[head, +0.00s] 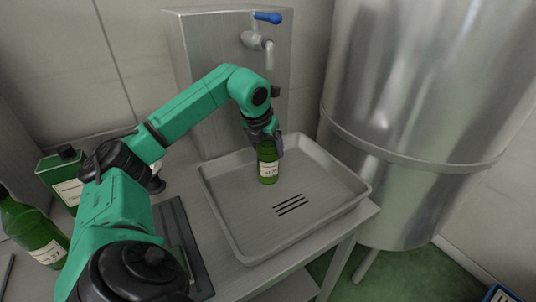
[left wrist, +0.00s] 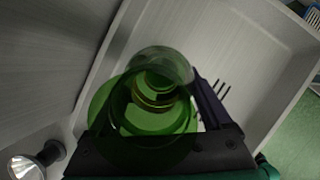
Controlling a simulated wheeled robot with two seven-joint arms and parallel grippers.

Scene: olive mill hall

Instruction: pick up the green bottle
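A green bottle (head: 267,167) with a pale label stands about upright in the shallow metal tray (head: 228,215), or just above its floor; I cannot tell which. My left gripper (head: 265,137) is at its upper part, with a dark finger close along its right side. In the left wrist view the bottle (left wrist: 150,105) lies between the fingers of my left gripper (left wrist: 165,90). The right finger looks to be against the glass; the other is hidden by the green glass, so the grip is unclear. My right gripper is out of view.
A tap with a blue lever (head: 268,17) hangs over the tray's back. A large steel tank (head: 420,90) stands at the right. Another green bottle (head: 35,230) and a green tin (head: 62,180) stand at the left. The tray's front half is empty, apart from dark slots.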

